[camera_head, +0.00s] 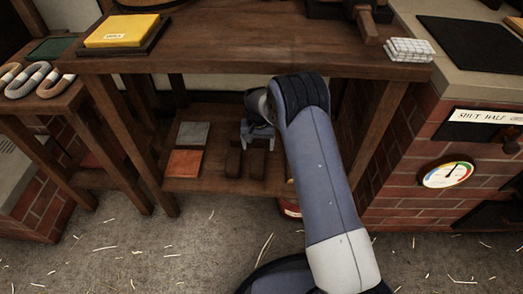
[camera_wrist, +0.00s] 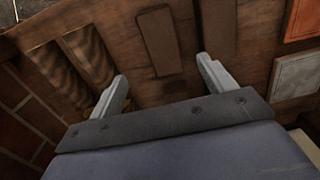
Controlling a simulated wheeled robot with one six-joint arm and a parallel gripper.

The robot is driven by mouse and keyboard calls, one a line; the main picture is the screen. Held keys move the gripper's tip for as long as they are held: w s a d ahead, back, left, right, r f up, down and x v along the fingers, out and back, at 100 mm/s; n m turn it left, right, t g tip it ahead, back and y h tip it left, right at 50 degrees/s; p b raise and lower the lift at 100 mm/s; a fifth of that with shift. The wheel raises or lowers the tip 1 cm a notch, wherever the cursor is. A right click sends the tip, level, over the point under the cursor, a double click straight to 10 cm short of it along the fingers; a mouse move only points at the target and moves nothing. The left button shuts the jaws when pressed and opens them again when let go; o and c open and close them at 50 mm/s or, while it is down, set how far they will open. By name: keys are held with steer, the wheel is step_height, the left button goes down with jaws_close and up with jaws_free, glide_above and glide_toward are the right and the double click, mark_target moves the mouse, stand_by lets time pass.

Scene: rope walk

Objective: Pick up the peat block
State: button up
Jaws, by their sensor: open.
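Two dark brown blocks stand side by side on the low wooden shelf, and either could be the peat block; I cannot tell them apart. The right block (camera_head: 257,165) shows in the wrist view (camera_wrist: 160,40) beyond the gap between my fingers. The left block (camera_head: 233,163) shows in the wrist view (camera_wrist: 218,25) beyond and beside one finger. My gripper (camera_head: 258,133) is open and empty, reaching under the tabletop near the blocks. Its two grey fingers show in the wrist view (camera_wrist: 163,69). Contact with a block is not visible.
A grey square (camera_head: 193,134) and an orange square (camera_head: 184,163) lie left of the blocks. Two ribbed brown pieces (camera_wrist: 88,55) lie on the other side. The tabletop (camera_head: 230,45) hangs over the shelf; a table leg (camera_head: 380,130) and brick wall (camera_head: 410,150) stand right.

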mark_target(257, 161)
steer(key=shift+w+f, duration=0.3)
steer(key=shift+f, duration=0.45)
step_height(257, 161, down, 5)
steer(key=shift+r+b, duration=0.2)
steer(key=shift+b, duration=0.8)
steer(key=f+b, duration=0.1)
steer(key=f, duration=0.2)
steer(key=f+b, duration=0.1)
steer(key=f, duration=0.1)
steer(key=shift+s+a+f+b, duration=0.1)
steer(key=shift+s+a+b, duration=0.1)
steer(key=shift+s+b, duration=0.1)
steer(key=shift+c, duration=0.5)
steer(key=c, duration=1)
